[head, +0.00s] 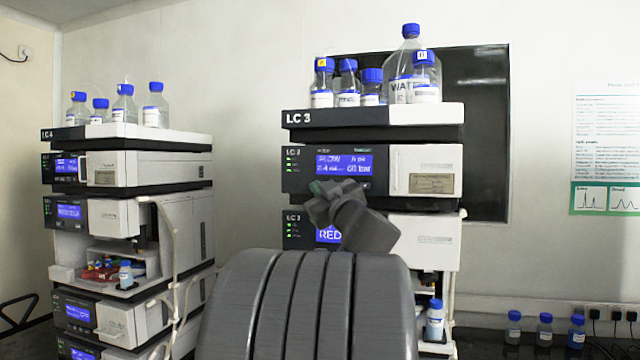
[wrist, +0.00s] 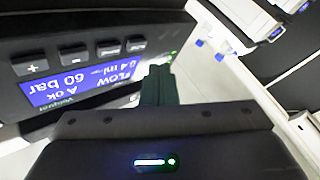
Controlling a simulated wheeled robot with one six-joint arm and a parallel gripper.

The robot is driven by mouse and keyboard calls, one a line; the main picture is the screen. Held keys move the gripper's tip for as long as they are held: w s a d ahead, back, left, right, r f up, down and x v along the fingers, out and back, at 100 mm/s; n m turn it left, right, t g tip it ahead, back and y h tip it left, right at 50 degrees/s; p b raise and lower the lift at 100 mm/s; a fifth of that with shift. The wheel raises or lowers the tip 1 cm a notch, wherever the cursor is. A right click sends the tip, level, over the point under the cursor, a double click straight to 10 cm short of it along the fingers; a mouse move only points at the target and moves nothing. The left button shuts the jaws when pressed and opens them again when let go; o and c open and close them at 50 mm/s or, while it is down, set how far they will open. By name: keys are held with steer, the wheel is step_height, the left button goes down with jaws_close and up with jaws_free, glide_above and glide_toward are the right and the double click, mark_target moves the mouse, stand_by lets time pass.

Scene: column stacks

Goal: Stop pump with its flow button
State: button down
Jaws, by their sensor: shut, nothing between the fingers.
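The pump (head: 378,185) is a dark-fronted module in the LC 3 stack, with a lit blue display (head: 343,164) reading FLOW, A ok and 60 bar. The wrist view shows this display (wrist: 80,85) upside down. A row of buttons runs beside it: plus (wrist: 30,66), minus (wrist: 68,55) and two more, one (wrist: 107,47) and an end one (wrist: 138,43). Their labels are too small to read. My gripper (head: 317,188) is shut and empty, in front of the pump's lower front. In the wrist view my gripper (wrist: 160,82) is close to the end button; contact cannot be told.
Blue-capped bottles (head: 346,85) stand on top of the stack. Another module (head: 425,240) sits below the pump, partly behind my arm. A second stack (head: 140,165) stands to the left. Small bottles (head: 545,330) stand at the lower right.

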steer(key=shift+w+d, duration=0.2)
steer(key=shift+w, duration=0.45)
steer(key=shift+w+p, duration=0.15)
steer(key=shift+p, duration=0.15)
stand_by(1.4)
steer(key=shift+w+d, duration=0.1)
steer(key=shift+w, duration=0.15)
steer(key=shift+w+d+p, duration=0.15)
steer(key=shift+w+p, duration=0.25)
stand_by(0.7)
steer(key=shift+s, duration=0.15)
steer(key=shift+s+a, duration=0.25)
steer(key=shift+s, duration=0.45)
steer(key=s, duration=0.1)
steer(key=s+a, duration=0.1)
steer(key=s, duration=0.2)
steer(key=shift+s+a+b, duration=0.3)
steer(key=shift+s+b, duration=0.05)
steer(key=shift+b, duration=0.05)
